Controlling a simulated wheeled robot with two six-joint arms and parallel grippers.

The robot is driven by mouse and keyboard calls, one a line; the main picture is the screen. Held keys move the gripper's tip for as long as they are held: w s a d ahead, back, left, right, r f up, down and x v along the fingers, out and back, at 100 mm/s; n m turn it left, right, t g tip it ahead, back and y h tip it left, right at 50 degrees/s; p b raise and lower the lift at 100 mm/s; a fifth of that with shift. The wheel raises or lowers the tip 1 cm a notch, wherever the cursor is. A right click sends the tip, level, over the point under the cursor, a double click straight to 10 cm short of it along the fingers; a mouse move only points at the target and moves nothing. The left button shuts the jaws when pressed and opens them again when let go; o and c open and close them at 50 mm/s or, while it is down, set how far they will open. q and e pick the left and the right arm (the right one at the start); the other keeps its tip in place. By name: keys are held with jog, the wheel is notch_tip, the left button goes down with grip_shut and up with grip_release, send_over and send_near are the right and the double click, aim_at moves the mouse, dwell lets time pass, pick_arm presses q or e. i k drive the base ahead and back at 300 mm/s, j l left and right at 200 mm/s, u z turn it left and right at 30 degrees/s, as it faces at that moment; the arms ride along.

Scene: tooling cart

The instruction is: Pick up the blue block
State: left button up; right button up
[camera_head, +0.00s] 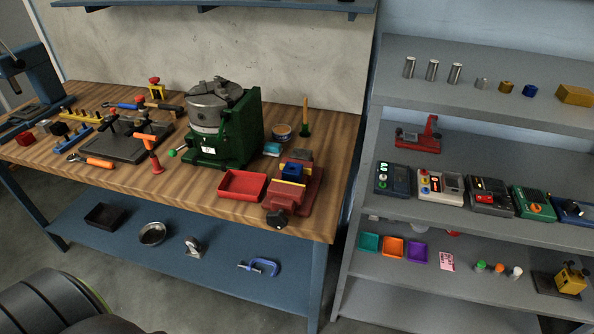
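A small blue block (292,170) sits in the red vise (283,196) at the right end of the wooden workbench (225,200). Yellow strips lie on the jaws in front of it and behind it. I cannot tell whether the jaws touch the block. Another small blue piece (529,91) stands on the top shelf of the grey rack at the right, beside a brass-coloured piece (506,87). Neither of my grippers is in view.
A red tray (242,186) lies just left of the vise. A green machine with a grey chuck (226,127) stands behind the tray. A teal item (272,149), a round tin (282,131) and an upright file (305,117) are behind the vise. The grey rack (480,136) stands to the right.

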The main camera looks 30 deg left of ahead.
aim_at(295, 176)
jog(key=i+l+u, duration=0.1)
jog(key=u, duration=0.95)
jog(key=i+l, duration=0.05)
jog(key=l, duration=0.05)
